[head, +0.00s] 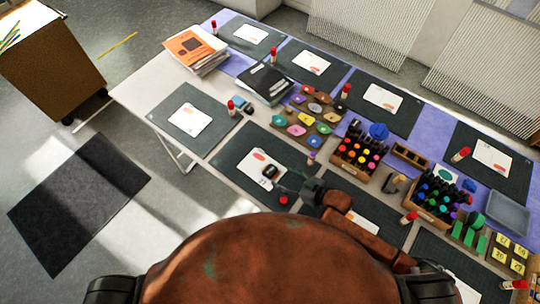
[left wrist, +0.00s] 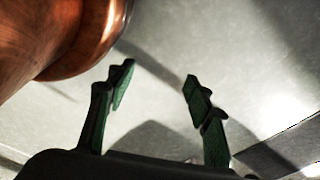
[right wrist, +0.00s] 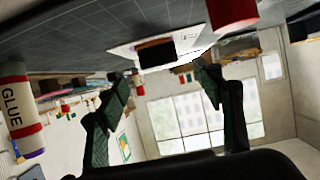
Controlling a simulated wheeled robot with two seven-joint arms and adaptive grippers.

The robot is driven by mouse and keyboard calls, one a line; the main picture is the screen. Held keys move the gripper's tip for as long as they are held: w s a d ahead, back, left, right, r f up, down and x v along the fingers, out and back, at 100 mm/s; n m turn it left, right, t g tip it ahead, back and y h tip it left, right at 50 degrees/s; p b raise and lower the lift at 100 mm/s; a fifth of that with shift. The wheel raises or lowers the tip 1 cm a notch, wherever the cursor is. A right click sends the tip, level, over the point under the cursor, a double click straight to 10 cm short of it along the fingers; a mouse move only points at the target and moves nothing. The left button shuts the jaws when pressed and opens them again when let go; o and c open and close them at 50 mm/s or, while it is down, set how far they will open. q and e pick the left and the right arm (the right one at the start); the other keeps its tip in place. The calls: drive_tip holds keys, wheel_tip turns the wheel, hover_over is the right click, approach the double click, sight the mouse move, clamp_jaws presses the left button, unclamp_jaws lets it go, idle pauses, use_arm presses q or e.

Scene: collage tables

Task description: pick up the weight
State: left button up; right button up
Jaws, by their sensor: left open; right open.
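The weight, a small black block (head: 270,170), sits on a white card (head: 256,160) on a dark mat at the table's near side. In the right wrist view the black block (right wrist: 156,53) shows beyond and between my fingertips, on the white card. My right gripper (head: 278,184) is open and empty, close beside the weight at table level; it also shows in the right wrist view (right wrist: 165,78). Whether a finger touches the weight, I cannot tell. My left gripper (left wrist: 160,88) is open and empty above the grey floor, hidden in the head view.
Crates of coloured bottles (head: 358,172), a black book stack (head: 266,82) and trays of coloured pieces (head: 322,97) fill the table's middle. Bare table (head: 150,92) shows at left.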

sight(271, 170)
drive_tip(key=x, duration=0.3)
drive_tip(key=shift+w+a+r, duration=0.1)
drive_tip(key=shift+w, duration=0.1)
drive_tip(key=x, duration=0.2)
drive_tip(key=shift+w+a, duration=0.1)
drive_tip(key=shift+a, duration=0.25)
drive_tip(key=shift+x, duration=0.95)
drive_tip(key=shift+c, duration=1.4)
drive_tip(key=c, duration=0.3)
drive_tip(key=shift+d, duration=0.1)
drive_tip(key=c, duration=1)
use_arm(q)
drive_tip(key=s, duration=0.3)
drive_tip(key=shift+s+g, duration=0.3)
use_arm(e)
clamp_jaws()
